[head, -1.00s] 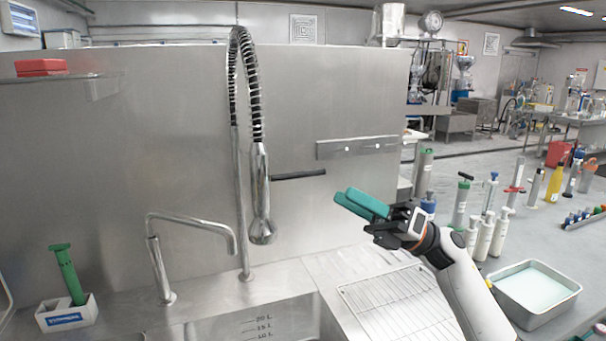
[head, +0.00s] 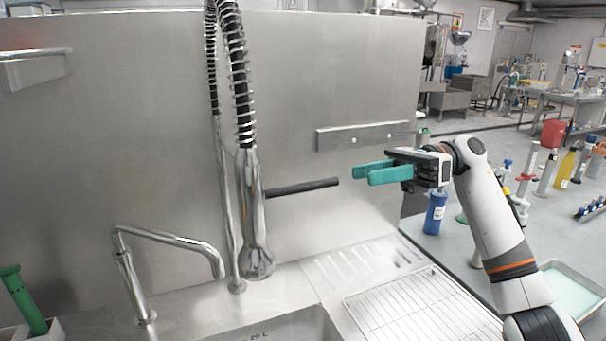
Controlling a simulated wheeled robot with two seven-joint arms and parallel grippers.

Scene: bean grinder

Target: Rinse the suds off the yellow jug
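The spray tap's steel head (head: 253,215) hangs upright over the sink (head: 285,328) from a coiled spring hose (head: 236,80). A black handle (head: 303,187) sticks out from it to the right. My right gripper (head: 364,174) points left, with its two teal fingers apart and empty. Its fingertips are just right of the handle's end in the picture; whether they are level with it in depth is unclear. I see no yellow jug or suds; only a small part of the sink shows. My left gripper is out of view.
A bent steel tap (head: 170,238) stands left of the sprayer. A wire rack (head: 420,308) lies on the drainboard at right. A blue bottle (head: 435,213), a yellow bottle (head: 565,170) and a tray of pale liquid (head: 572,290) stand on the right bench. A steel splashback (head: 120,130) closes the back.

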